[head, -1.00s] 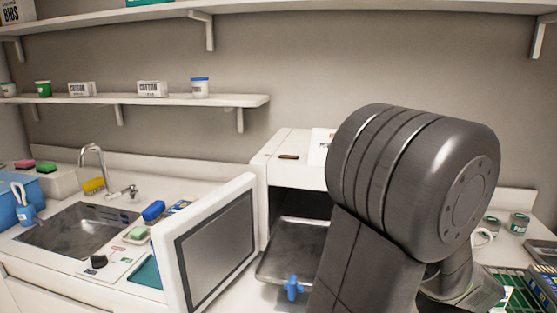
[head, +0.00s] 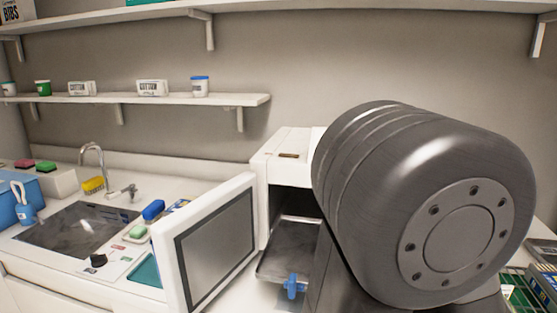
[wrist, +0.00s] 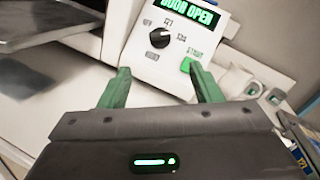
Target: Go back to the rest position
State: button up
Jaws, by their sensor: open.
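My gripper (wrist: 157,85) shows in the wrist view with its two green fingers apart and nothing between them. Beyond the fingers is the control panel (wrist: 150,62) of a white machine, with a black dial, a green button and a display reading "DOOR OPEN". In the head view my dark arm covers much of the right side and hides the gripper. The white machine (head: 284,150) stands behind the arm with its door (head: 216,245) swung open to the left. A metal tray (head: 290,248) with a blue handle (head: 293,285) sits at its opening.
A sink (head: 80,230) with a faucet (head: 95,165) is at the left. Sponges and a blue caddy (head: 22,197) lie around it. A shelf (head: 150,100) with cotton boxes and jars runs along the wall. A green rack (head: 522,290) is at the right edge.

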jog(key=w+n+g+y+p, duration=0.1)
jog(key=w+n+g, duration=0.1)
jog(key=w+n, duration=0.2)
jog(key=w+r+n+g+y+p, duration=0.1)
jog(key=w+n+g+y+p, duration=0.1)
jog(key=w+n, duration=0.3)
jog(key=w+n+g+y+p, duration=0.1)
jog(key=w+n+g, duration=0.1)
jog(key=w+n, duration=0.3)
jog(key=shift+w+d+r+n+g+y+p, duration=0.15)
jog(key=shift+n+g+y+p, duration=0.15)
jog(key=shift+n+g+p, duration=0.15)
jog(key=shift+n+g, duration=0.65)
jog(key=shift+n, duration=0.6)
jog(key=shift+p, duration=0.3)
